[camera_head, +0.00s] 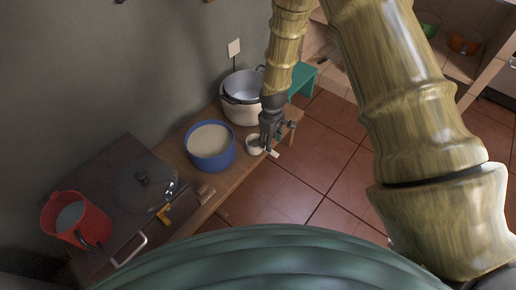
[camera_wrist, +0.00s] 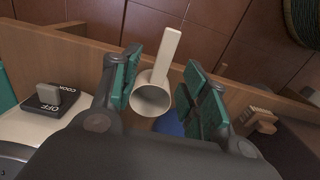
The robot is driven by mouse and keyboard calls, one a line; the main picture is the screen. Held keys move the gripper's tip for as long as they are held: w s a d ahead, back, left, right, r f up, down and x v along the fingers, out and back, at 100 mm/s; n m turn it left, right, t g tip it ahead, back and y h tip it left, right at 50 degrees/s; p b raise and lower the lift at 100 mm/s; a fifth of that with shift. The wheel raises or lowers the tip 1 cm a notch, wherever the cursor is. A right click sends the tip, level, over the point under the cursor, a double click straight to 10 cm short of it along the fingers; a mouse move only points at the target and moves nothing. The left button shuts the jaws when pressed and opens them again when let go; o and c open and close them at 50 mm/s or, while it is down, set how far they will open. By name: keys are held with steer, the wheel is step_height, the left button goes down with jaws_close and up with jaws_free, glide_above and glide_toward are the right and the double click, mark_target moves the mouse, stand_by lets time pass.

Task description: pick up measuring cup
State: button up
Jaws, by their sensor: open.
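The measuring cup (camera_head: 254,145) is small and off-white. In the head view it is at the counter's edge, with its flat handle (camera_head: 272,153) reaching out past the edge. My gripper (camera_head: 271,141) is just above and beside it. In the wrist view the cup (camera_wrist: 153,98) lies between the two green-padded fingers, its mouth toward the camera and its handle pointing up and slightly right. My gripper (camera_wrist: 166,90) is open. I cannot tell whether a finger touches the cup.
A blue pot (camera_head: 211,147) stands left of the cup. A white cooker with a metal pot (camera_head: 242,88) stands behind it. A small brown block (camera_head: 205,193), a glass lid (camera_head: 146,183) and a red bucket (camera_head: 76,218) are further left. Tiled floor (camera_head: 305,165) lies beyond the wooden edge.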

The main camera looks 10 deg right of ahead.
steer(key=shift+s+a+f+b, duration=0.1)
steer(key=shift+f+b, duration=0.5)
steer(key=shift+f, duration=1.15)
steer(key=shift+s+f+b, duration=0.1)
steer(key=shift+f+b, duration=0.45)
steer(key=shift+f, duration=1.15)
jaws_close()
